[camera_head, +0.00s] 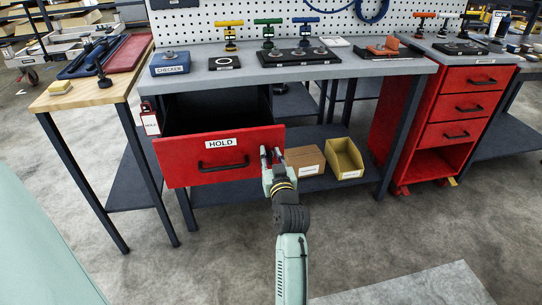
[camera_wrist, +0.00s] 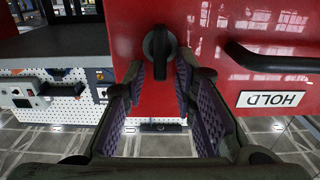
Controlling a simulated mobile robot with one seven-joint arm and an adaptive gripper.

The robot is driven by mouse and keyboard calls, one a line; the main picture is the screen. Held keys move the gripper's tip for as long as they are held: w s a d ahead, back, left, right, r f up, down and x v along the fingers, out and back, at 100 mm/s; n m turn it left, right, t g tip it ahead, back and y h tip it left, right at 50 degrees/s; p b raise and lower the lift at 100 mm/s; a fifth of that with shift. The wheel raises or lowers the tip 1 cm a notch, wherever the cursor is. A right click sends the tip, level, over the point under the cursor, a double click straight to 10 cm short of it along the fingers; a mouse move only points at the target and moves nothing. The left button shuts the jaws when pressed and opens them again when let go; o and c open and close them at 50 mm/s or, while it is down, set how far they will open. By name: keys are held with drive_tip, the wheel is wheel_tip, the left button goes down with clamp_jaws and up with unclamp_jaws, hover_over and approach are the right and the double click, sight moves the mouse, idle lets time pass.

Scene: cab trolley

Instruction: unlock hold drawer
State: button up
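The red HOLD drawer (camera_head: 180,165) hangs under the grey workbench and is pulled out, with its dark inside visible. Its front has a white HOLD label (camera_head: 221,143) and a black bar handle (camera_head: 223,165). My gripper (camera_head: 270,154) is at the right end of the drawer front. In the wrist view the drawer front (camera_wrist: 215,25) appears upside down, with a black turn knob (camera_wrist: 159,45) on it. My gripper (camera_wrist: 161,88) is open there, one finger on each side of the knob's lower part, with gaps visible. The knob cannot be made out in the head view.
A cardboard box (camera_head: 304,160) and a yellow bin (camera_head: 344,158) sit on the lower shelf right of my gripper. A red tag (camera_head: 150,122) hangs left of the drawer. A red drawer cabinet (camera_head: 440,125) stands at the right. The floor in front is clear.

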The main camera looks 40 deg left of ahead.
clamp_jaws()
idle(0.5)
drive_tip(key=n+b, duration=0.3)
drive_tip(key=shift+s+a+f+n+b, duration=0.2)
drive_tip(key=shift+f+n+b, duration=0.1)
drive_tip(key=shift+n, duration=0.1)
drive_tip(key=shift+s+a+f+n+b, duration=0.15)
drive_tip(key=shift+s+f+n+b, duration=0.1)
drive_tip(key=shift+n+b, duration=1.8)
drive_tip(key=shift+s+a+f+n+b, duration=0.2)
drive_tip(key=shift+n+b, duration=1.2)
drive_tip(key=shift+n, duration=1.2)
drive_tip(key=shift+s+a+f+n+b, duration=0.1)
drive_tip(key=shift+f+n+b, duration=0.2)
drive_tip(key=shift+n+b, duration=1.75)
drive_tip(key=shift+n+p, duration=0.3)
drive_tip(key=shift+n, duration=0.2)
